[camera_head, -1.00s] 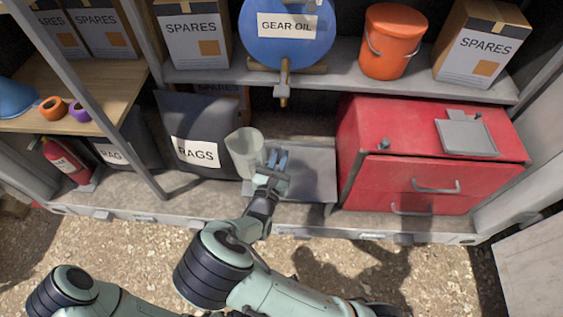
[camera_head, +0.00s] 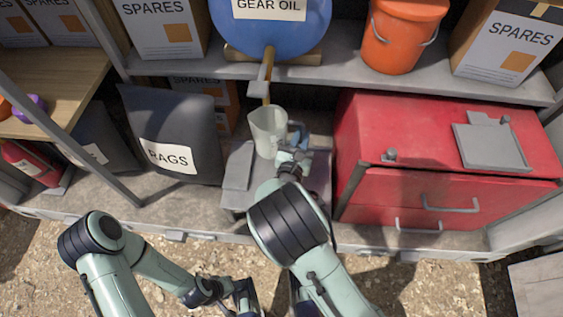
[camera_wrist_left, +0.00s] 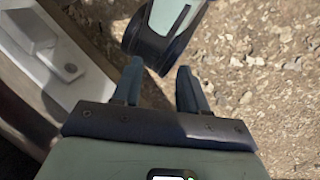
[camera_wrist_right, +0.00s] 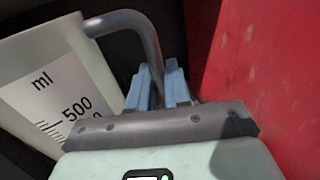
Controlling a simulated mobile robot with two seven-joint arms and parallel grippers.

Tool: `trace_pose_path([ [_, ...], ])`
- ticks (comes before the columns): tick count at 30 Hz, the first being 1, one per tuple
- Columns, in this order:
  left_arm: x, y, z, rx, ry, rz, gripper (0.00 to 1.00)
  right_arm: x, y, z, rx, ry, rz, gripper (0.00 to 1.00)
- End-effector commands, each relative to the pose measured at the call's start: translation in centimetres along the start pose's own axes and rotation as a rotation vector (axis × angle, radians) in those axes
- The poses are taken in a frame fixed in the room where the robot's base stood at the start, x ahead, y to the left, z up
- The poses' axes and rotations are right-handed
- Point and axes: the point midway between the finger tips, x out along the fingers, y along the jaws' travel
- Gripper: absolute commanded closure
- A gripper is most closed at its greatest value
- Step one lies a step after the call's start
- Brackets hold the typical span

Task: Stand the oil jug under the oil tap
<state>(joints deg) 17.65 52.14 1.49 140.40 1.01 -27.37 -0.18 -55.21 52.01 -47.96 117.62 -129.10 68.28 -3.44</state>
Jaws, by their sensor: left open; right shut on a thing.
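The oil jug (camera_head: 265,131) is a pale translucent jug with a grey handle, and it appears upright. Its millilitre scale shows in the right wrist view (camera_wrist_right: 60,95). My right gripper (camera_head: 292,153) is shut on the jug's handle (camera_wrist_right: 150,50). The oil tap (camera_head: 266,80) hangs from the front of the blue gear oil drum (camera_head: 270,25), and in the head view the jug's mouth shows just below its spout. I cannot tell whether the jug's base touches the grey stand (camera_head: 238,168) beneath it. My left gripper (camera_wrist_left: 158,85) is open and empty above the gravel.
The red cabinet (camera_head: 400,125) stands close to the right of my right gripper. A dark rags bag (camera_head: 175,115) stands left of the jug. The upper shelf (camera_head: 190,66) carries an orange bucket (camera_head: 395,45) and spares boxes.

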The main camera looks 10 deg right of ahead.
Motion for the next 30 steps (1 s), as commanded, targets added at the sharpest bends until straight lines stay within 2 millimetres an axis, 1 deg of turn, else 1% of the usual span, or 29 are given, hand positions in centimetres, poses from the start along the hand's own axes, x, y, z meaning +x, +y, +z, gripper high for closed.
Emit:
trace_pose_path([
  [1, 1.1, -0.3, -0.5, -0.002, 0.012, 0.000, 0.57, 0.2, 0.2, -0.5, 0.007, -0.003, 0.001, 1.00],
  [5, 1.8, -0.5, -1.3, -0.002, 0.035, 0.001, 0.57, 0.5, 0.5, -0.3, 0.003, -0.010, 0.002, 1.00],
  [7, 2.2, -0.5, -1.8, -0.002, 0.048, 0.002, 0.57, 0.6, 0.5, -0.9, 0.000, -0.010, 0.002, 1.00],
  [12, 3.4, -1.0, -3.8, -0.007, 0.103, -0.001, 0.57, 0.6, 0.4, -4.2, -0.004, -0.010, 0.003, 1.00],
  [15, 3.8, -1.3, -4.8, -0.009, 0.130, -0.003, 0.57, 0.6, 0.4, -5.6, -0.002, -0.011, 0.003, 1.00],
  [20, 4.1, -1.4, -5.6, -0.010, 0.151, -0.004, 0.57, 0.7, 0.4, -6.6, 0.001, -0.012, 0.002, 1.00],
  [23, 4.5, -1.6, -6.2, -0.012, 0.169, -0.005, 0.57, 0.7, 0.3, -7.8, -0.001, -0.011, 0.002, 1.00],
  [27, 5.2, -1.9, -7.6, -0.015, 0.204, -0.008, 0.57, 0.7, 0.3, -9.9, -0.001, -0.011, 0.002, 1.00],
  [30, 5.2, -2.0, -7.9, -0.015, 0.213, -0.008, 0.57, 0.7, 0.2, -10.1, 0.002, -0.012, 0.002, 1.00],
])
